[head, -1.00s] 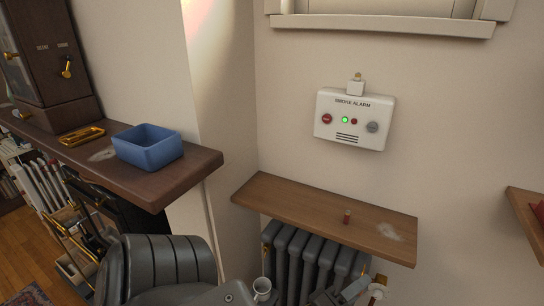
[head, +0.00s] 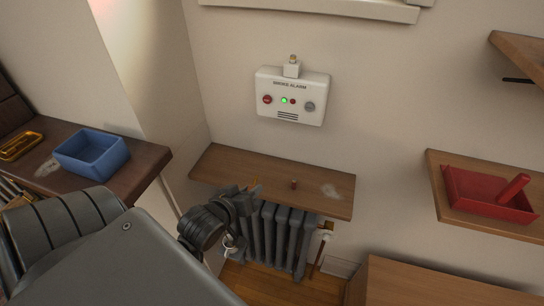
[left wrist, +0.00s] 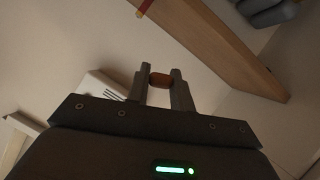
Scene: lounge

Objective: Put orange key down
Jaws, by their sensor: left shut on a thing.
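My left gripper (head: 248,194) is shut on the orange key (head: 256,182), of which only a small part shows above the fingers. In the left wrist view the key (left wrist: 160,80) is a small orange-brown piece pinched between the two fingertips (left wrist: 160,82). The gripper is at the front edge of the wooden shelf (head: 225,167) above the radiator, left of its middle. I cannot tell whether the key touches the shelf. My right gripper is not in view.
A small reddish cylinder (head: 294,184) stands on the shelf, with a pale patch (head: 331,191) to its right. The smoke alarm (head: 291,96) is on the wall above. A blue box (head: 91,154) stands on the left ledge, a red tray (head: 487,196) on the right shelf. The radiator (head: 275,235) is below.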

